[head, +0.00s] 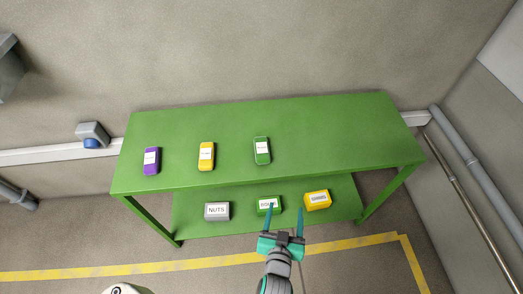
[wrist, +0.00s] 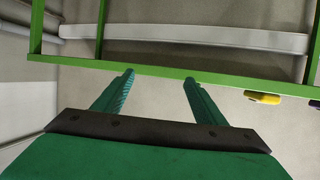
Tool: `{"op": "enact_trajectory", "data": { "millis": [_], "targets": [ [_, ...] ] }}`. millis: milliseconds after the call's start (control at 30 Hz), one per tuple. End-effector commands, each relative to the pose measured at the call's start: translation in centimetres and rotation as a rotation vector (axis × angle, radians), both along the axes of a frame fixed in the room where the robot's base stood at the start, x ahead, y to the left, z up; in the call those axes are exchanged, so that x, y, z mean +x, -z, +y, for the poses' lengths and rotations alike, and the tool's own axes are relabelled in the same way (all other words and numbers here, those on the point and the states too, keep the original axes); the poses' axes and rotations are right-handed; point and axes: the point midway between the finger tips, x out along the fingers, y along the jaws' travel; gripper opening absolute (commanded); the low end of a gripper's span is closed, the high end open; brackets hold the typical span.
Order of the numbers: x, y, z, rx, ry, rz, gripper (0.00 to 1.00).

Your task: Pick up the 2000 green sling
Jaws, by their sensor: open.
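My gripper (head: 285,208) is open and empty in front of the table, low in the head view and apart from the green item. In the wrist view my gripper's two teal fingers (wrist: 157,88) are spread with nothing between them. The green item cannot be made out in the wrist view.
A purple item (head: 151,160) and a yellow item (head: 206,156) lie left on the top. The lower shelf holds a grey NUTS box (head: 217,211), a green box (head: 268,202) partly behind my fingers, and a yellow box (head: 317,200). The top's right end is clear.

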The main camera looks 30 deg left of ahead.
Motion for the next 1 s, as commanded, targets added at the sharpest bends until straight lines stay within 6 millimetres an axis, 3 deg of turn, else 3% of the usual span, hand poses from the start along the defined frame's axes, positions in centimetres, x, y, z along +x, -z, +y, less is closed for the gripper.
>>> {"op": "enact_trajectory", "data": {
  "millis": [33, 200, 400, 633, 1000],
  "targets": [
    [1.8, -0.7, 1.5, 0.001, -0.032, -0.005, 0.65],
    [5.9, -2.5, 6.2, -0.006, -0.143, 0.014, 0.65],
    [8.6, -4.6, 10.7, -0.020, -0.250, 0.027, 0.65],
    [9.8, -5.3, 13.0, -0.027, -0.298, 0.033, 0.65],
    [13.3, -3.6, 15.6, -0.028, -0.299, 0.033, 0.65]
  ]
}}
